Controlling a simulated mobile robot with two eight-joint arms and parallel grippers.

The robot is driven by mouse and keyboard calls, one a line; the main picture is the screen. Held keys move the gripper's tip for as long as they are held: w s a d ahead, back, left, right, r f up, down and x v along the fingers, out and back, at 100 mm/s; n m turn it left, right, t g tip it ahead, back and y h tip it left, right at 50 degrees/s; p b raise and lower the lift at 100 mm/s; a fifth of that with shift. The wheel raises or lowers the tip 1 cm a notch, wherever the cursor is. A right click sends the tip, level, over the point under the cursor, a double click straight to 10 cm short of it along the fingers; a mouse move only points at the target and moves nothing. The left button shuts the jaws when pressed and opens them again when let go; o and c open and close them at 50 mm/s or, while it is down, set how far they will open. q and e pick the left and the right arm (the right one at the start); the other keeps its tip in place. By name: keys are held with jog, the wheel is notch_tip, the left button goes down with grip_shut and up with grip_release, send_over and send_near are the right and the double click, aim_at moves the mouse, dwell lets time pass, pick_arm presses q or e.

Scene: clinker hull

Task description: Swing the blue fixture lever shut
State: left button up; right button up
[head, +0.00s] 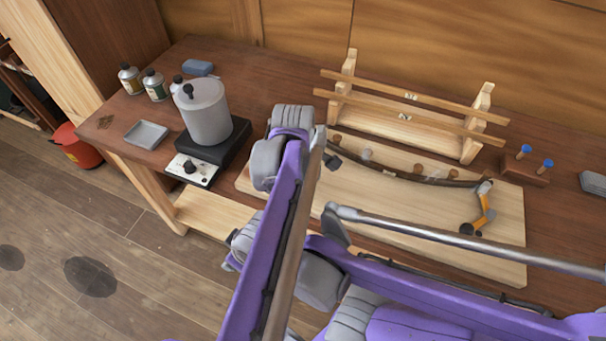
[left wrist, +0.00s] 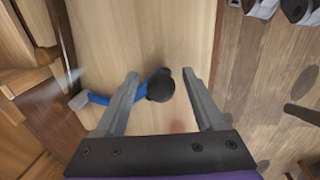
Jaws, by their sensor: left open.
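The blue fixture lever (left wrist: 98,98) shows in the left wrist view with a round black knob (left wrist: 160,86) at its end. My left gripper (left wrist: 160,74) is open, with the knob between its two fingers, nearer the left one. The lever's arm runs out to the left past the left finger, which covers part of it. I cannot tell whether a finger touches it. In the head view my own arm hides the blue lever. A dark curved strip (head: 420,180) lies on the pale board (head: 400,225), with an orange lever (head: 486,212) at its right end.
A steel pot (head: 204,110) stands on a hot plate (head: 190,170) to the left, with bottles (head: 154,85) and a grey tray (head: 146,134) nearby. A wooden rack (head: 405,120) holds slats behind the board. A block with blue-topped pegs (head: 525,168) stands at the right.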

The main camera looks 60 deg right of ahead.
pick_arm(q)
jog(key=shift+r, duration=0.1)
notch_tip(320, 180, up, 10)
jog(key=a, duration=0.2)
jog(key=shift+s+r, duration=0.2)
dwell(0.5)
jog(key=w+a+f+t, duration=0.1)
jog(key=w+a, duration=0.4)
jog(key=a, duration=0.5)
jog(key=w+a+p, duration=0.1)
jog(key=w+a, duration=0.3)
jog(key=a, duration=0.7)
jog(key=w+a+f+t, duration=0.1)
jog(key=w+a, duration=0.4)
jog(key=a, duration=0.5)
jog(key=s+a+f+t, duration=0.1)
jog(key=s+a+f, duration=0.2)
jog(key=a, duration=0.5)
jog(key=s+a+f+m+t+y, duration=0.1)
jog(key=s+a+f, duration=0.2)
jog(key=a, duration=0.6)
jog(key=s+a+f+t+y, duration=0.1)
jog(key=s+a+f, duration=0.2)
jog(key=a, duration=0.5)
jog(key=shift+s+a+f+m+p, duration=0.35)
jog(key=shift+s+m, duration=0.05)
jog(key=shift+s, duration=0.25)
